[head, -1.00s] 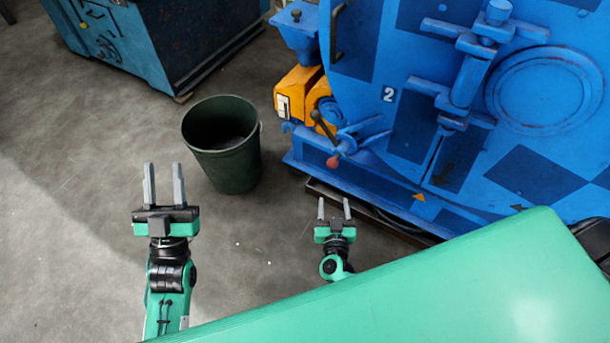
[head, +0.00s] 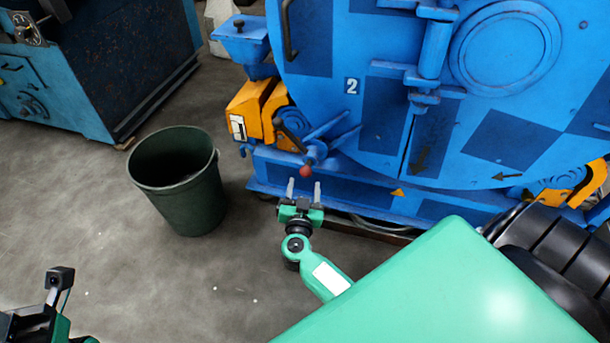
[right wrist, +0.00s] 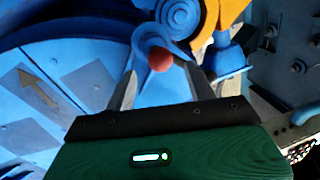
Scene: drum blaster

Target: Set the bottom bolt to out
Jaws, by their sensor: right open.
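A blue bolt handle (head: 314,150) with spread arms sits low on the left side of the blue drum machine. One arm ends in a red ball (head: 305,171) and another in a dark knob. I cannot tell for sure whether this is the bottom bolt. My right gripper (head: 303,188) is open and empty, just below the red ball in the head view. In the right wrist view the red ball (right wrist: 160,60) appears between the open fingers, with no visible grip on it. My left gripper's fingers are out of view; only part of that arm shows at the lower left.
The blue drum machine (head: 330,45) fills the upper right, with an orange bracket (head: 253,105) left of the handle. A dark green bin (head: 185,205) stands on the floor to the left. Grey floor between the bin and my right arm is clear.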

